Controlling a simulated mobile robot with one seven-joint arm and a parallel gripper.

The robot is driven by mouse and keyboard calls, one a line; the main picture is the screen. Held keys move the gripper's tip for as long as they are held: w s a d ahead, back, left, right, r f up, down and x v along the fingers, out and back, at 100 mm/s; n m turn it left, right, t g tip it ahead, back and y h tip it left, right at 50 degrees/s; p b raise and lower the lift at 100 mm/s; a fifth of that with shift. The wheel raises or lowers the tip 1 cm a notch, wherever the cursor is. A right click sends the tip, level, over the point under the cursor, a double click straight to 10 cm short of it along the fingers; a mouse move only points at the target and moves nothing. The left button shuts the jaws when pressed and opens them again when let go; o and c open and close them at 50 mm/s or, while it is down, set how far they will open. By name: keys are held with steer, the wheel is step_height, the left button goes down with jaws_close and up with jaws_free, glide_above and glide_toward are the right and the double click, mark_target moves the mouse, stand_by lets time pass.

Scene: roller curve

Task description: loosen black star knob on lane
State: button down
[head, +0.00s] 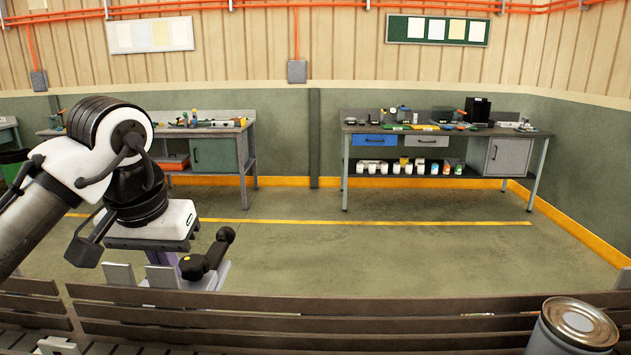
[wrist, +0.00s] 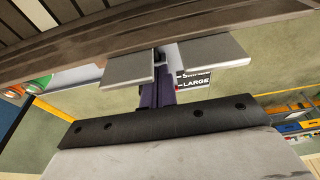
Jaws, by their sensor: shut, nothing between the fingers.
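My gripper (head: 166,262) points down at the left of the head view, below its white hand. Its purple fingers are shut with nothing between them. In the wrist view the fingers (wrist: 157,90) reach between two grey plates; their tips are partly hidden. A black knob-like part (head: 192,267) with a short bar and rounded end sits on a grey block just right of the fingers, apart from them in the head view. It may be the star knob; its lobes are not clear. The knob does not show clearly in the wrist view. The slatted lane (head: 330,315) runs across the front.
Upright grey plates (head: 118,275) stand at the lane's far edge close to the fingers. A sign reading LARGE (wrist: 193,80) shows beside the plates. A metal can (head: 573,328) stands at the right on the lane. Workbenches (head: 440,134) are at the back wall, with open floor before them.

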mark_target(188, 268)
steer(key=shift+w+d, duration=0.1)
steer(key=shift+w, duration=0.15)
stand_by(0.5)
steer(key=shift+d+p, duration=0.25)
steer(key=shift+p, duration=0.1)
steer(key=shift+s+d+r+p, duration=0.1)
steer(key=shift+s+d+p, duration=0.05)
steer(key=shift+d+p, duration=0.35)
steer(key=shift+d, duration=0.65)
steer(key=shift+s+d, duration=0.1)
steer(key=shift+s, duration=0.1)
